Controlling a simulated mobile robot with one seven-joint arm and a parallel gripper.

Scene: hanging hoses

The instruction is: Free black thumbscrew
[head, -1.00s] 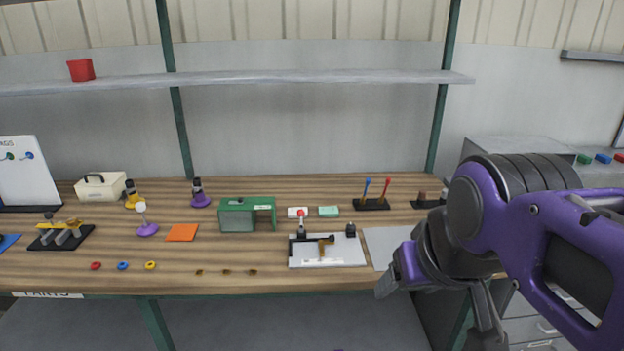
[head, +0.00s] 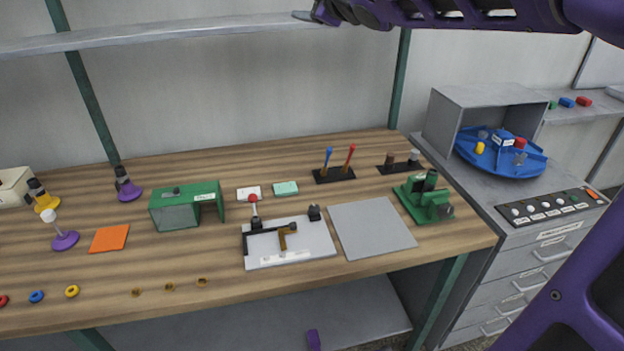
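A small black knob-like part (head: 314,213) stands at the plate's back right corner. It may be the black thumbscrew; the head view is too coarse to be sure. My purple arm crosses the top edge of the head view, well above the bench. What seems to be its far end (head: 326,12) is cut by the frame edge, and its fingers cannot be made out. Nothing shows my arm touching the plate.
A grey mat (head: 372,230) lies right of the plate, with a green vise-like device (head: 424,198) beyond it. A green box-shaped cover (head: 187,206) stands left. Behind is a black stand with blue and red handles (head: 334,174). A blue turntable (head: 500,153) sits on the right cabinet.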

